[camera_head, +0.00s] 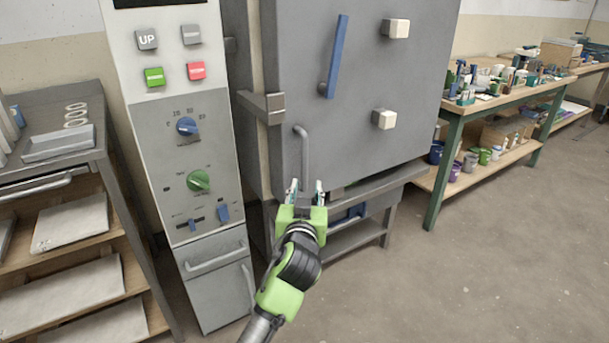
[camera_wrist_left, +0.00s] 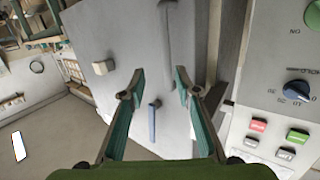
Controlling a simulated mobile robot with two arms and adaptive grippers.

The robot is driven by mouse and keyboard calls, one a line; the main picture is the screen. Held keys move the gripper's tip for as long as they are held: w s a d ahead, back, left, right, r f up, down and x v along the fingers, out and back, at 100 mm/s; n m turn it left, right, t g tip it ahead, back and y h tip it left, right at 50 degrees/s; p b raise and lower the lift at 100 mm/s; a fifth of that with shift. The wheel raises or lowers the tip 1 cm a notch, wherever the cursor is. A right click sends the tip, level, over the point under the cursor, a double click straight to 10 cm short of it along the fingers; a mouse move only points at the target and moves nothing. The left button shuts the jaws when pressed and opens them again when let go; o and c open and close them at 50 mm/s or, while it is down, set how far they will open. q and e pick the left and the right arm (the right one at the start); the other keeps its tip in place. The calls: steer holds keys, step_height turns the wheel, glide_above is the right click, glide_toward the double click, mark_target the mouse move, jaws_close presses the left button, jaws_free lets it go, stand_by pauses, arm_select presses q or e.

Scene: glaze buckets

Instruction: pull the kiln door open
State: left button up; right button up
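The grey kiln door (camera_head: 360,70) stands upright in the head view and looks shut against the kiln body. A grey vertical bar handle (camera_head: 304,150) is on its lower left part, and a blue lever (camera_head: 337,58) is higher up. In the left wrist view the picture is turned over, with the door (camera_wrist_left: 125,35), blue lever (camera_wrist_left: 152,122) and grey bar handle (camera_wrist_left: 168,45) ahead. My left gripper (camera_head: 305,188) is open, its fingertips at the handle's lower end in the head view. I cannot tell whether they touch it. My right gripper is not in view.
A control panel (camera_head: 188,140) with knobs and buttons stands left of the kiln. Pale square knobs (camera_head: 385,118) stick out from the door. A shelf rack (camera_head: 60,200) is at far left, a green-legged workbench (camera_head: 440,175) at right. The floor (camera_head: 480,270) at right is clear.

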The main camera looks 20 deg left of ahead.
mark_target(304, 152)
arm_select(q)
steer(key=shift+n+t+y, duration=0.3)
steer(key=shift+n+y, duration=0.1)
steer(key=w+a+r, duration=0.1)
steer(key=w, duration=0.3)
steer(key=w+a+r+b, duration=0.1)
steer(key=w+a, duration=0.1)
steer(key=w, duration=0.1)
steer(key=w+a+r, duration=0.1)
steer(key=w, duration=0.3)
steer(key=shift+w+a+r, duration=0.2)
steer(key=shift+w+a, duration=0.1)
steer(key=shift+a, duration=0.05)
steer(key=shift+w, duration=0.2)
steer(key=shift+w+a, duration=0.1)
steer(key=shift+w, duration=0.05)
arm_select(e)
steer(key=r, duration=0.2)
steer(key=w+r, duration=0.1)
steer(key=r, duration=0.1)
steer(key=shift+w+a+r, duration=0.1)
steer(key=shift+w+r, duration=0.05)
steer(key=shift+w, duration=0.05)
arm_select(q)
jaws_close()
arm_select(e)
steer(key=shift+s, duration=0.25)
